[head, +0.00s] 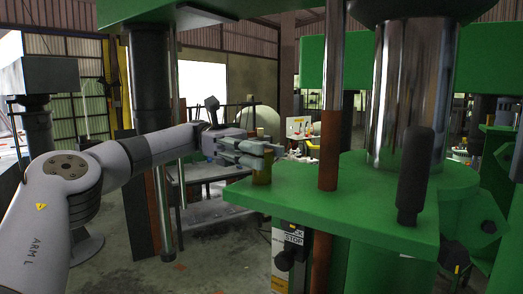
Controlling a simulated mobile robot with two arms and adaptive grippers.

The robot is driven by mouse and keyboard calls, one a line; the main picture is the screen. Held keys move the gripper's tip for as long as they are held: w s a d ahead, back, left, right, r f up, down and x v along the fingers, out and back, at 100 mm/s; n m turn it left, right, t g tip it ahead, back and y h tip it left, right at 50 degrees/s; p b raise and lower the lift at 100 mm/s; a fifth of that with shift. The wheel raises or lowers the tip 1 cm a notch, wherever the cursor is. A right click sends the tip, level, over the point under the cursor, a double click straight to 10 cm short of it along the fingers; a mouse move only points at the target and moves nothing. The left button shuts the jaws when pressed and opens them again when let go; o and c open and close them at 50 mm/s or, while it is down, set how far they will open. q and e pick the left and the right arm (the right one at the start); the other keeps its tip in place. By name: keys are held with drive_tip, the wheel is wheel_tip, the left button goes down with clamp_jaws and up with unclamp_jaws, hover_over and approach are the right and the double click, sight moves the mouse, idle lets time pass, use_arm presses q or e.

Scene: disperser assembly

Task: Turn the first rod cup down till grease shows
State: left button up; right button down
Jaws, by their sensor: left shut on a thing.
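The brass-coloured rod cup (262,174) stands upright near the left edge of the green machine plate (345,218). My left gripper (264,152) reaches in from the left and is shut on the cup's upper part, so its fingers hide the top. I cannot make out any grease at the cup. My right gripper is not in view.
A rod (331,100) with a rust-brown lower part rises through the plate right of the cup. A thick chrome column (408,95) and a dark upright handle (413,178) stand farther right. A stop-labelled box (291,252) sits below the plate.

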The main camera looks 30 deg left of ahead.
use_arm(q)
drive_tip(key=o, duration=1.2)
wheel_tip(320, 180, up, 9)
drive_tip(key=shift+d+r, duration=0.1)
drive_tip(key=shift+r, duration=0.4)
